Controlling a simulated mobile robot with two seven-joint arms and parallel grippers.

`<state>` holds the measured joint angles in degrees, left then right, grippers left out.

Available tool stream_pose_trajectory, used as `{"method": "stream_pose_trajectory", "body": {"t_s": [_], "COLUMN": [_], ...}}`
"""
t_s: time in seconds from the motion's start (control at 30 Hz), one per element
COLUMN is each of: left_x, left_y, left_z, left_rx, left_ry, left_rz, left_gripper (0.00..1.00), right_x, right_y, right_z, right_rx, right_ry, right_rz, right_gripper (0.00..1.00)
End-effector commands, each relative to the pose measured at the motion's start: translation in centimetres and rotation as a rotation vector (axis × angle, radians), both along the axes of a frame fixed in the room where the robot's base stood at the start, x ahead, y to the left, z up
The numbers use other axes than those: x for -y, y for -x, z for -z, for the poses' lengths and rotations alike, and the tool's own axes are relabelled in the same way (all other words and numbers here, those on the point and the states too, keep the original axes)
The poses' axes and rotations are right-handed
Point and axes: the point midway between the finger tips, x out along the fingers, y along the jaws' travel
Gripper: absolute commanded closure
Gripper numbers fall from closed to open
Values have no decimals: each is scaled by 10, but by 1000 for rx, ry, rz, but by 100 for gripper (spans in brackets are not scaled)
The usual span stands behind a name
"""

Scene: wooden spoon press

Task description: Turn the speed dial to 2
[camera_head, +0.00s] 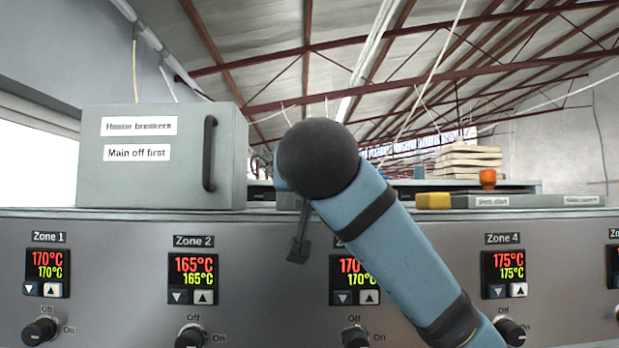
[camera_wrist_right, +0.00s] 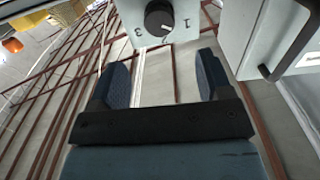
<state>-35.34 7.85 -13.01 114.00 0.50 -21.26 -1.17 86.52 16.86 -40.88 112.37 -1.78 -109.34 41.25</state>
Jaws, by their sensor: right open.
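In the right wrist view, the speed dial (camera_wrist_right: 159,18) is a round black knob on a pale panel at the top. Printed figures 3 and 1 stand upside down to its left and right. In the head view, I cannot make out the dial, and my blue right arm covers the middle. My left gripper is not in view.
A grey heater breakers box (camera_head: 145,183) with a black handle (camera_head: 209,153) stands at left. The front panel (camera_head: 120,260) carries zone displays and knobs. A dark lever-like piece (camera_head: 299,248) hangs beside my arm. An orange knob (camera_head: 487,177) and yellow block (camera_head: 433,201) stand at right.

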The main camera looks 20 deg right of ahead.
Motion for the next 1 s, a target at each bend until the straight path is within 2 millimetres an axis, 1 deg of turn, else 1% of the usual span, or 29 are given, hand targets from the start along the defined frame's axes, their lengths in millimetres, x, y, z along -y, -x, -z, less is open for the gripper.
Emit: {"method": "stream_pose_trajectory", "body": {"t_s": [0.03, 0.3, 0.4, 0.5, 0.67, 0.93, 0.97, 1.0], "left_x": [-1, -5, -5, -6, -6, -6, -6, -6], "left_y": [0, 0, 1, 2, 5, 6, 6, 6], "left_z": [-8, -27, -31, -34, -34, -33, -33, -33], "left_rx": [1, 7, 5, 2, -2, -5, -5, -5], "left_ry": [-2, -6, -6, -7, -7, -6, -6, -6], "left_rz": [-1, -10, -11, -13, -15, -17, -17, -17], "left_gripper": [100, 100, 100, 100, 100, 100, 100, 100], "right_x": [4, 20, 25, 27, 30, 30, 30, 30], "right_y": [-11, -66, -82, -94, -104, -105, -105, -105], "right_z": [-4, -4, -2, -2, 0, 0, 0, 0], "right_rx": [-4, -3, -4, -2, -2, -1, -1, -1], "right_ry": [0, 1, 0, 1, -1, 0, 0, 0], "right_rz": [5, 3, 2, 0, -1, -2, -2, -2], "right_gripper": [28, 28, 28, 28, 28, 28, 30, 39]}}
